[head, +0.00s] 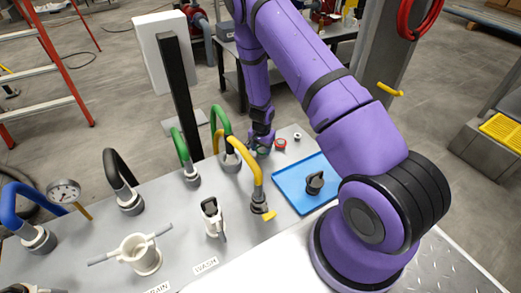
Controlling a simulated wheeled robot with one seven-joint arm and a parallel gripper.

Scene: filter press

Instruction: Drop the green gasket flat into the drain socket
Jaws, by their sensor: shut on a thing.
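My gripper (262,146) points down at the back of the grey bench, left of a red ring. It is shut on the green gasket (264,152), a small green piece at the fingertips that is partly hidden by them. I cannot tell whether the gasket touches the bench. A white cup-like socket with side handles (143,258) stands at the front left, behind a label partly cut off that ends in "AIN"; it seems to be the drain socket. My gripper is far behind and right of it.
A red ring (281,143) and a small pale ring (297,136) lie right of my gripper. A blue tray (290,200) holds a black knob. A white fitting (212,218) stands by "WASH".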

